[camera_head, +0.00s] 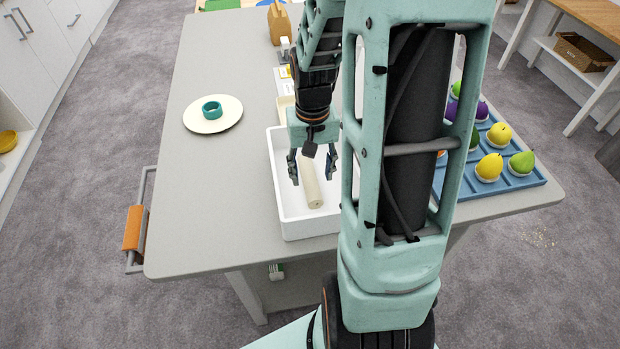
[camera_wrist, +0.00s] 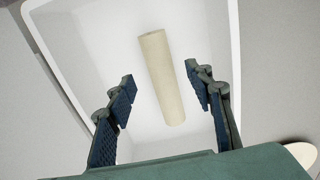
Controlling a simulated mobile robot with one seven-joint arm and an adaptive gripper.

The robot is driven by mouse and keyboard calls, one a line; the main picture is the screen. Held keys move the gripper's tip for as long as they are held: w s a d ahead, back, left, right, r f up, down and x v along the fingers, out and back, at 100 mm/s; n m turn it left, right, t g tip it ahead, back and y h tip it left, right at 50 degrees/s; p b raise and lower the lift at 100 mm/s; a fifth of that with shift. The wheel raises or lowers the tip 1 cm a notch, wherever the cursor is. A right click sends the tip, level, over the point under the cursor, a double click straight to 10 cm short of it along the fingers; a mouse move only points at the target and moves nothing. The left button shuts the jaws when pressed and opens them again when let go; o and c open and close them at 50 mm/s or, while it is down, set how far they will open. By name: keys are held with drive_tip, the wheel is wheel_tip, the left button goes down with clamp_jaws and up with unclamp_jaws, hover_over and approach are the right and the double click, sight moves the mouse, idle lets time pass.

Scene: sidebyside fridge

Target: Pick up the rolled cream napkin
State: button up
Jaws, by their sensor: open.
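The rolled cream napkin (camera_head: 312,187) lies in a white tray (camera_head: 310,228) on the grey table. It is a slim roll, and in the wrist view it (camera_wrist: 161,78) lies slightly tilted against the tray's white floor. My gripper (camera_head: 313,178) is above the tray with its fingers pointing down. In the wrist view my gripper (camera_wrist: 160,90) is open, with one finger on each side of the roll and clear gaps between. Nothing is held. The tray's right side is hidden behind my arm in the head view.
A round cream plate (camera_head: 228,122) with a teal ring (camera_head: 212,109) sits on the left. A blue tray (camera_head: 522,180) with several fruits is on the right. A wooden block (camera_head: 279,24) stands at the back. The tray's walls surround the napkin; the table's front left is clear.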

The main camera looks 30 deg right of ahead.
sight(313, 184)
drive_tip(key=shift+s+f, duration=0.15)
drive_tip(key=shift+f, duration=2.2)
drive_tip(key=shift+c, duration=0.4)
clamp_jaws()
drive_tip(key=shift+r, duration=0.15)
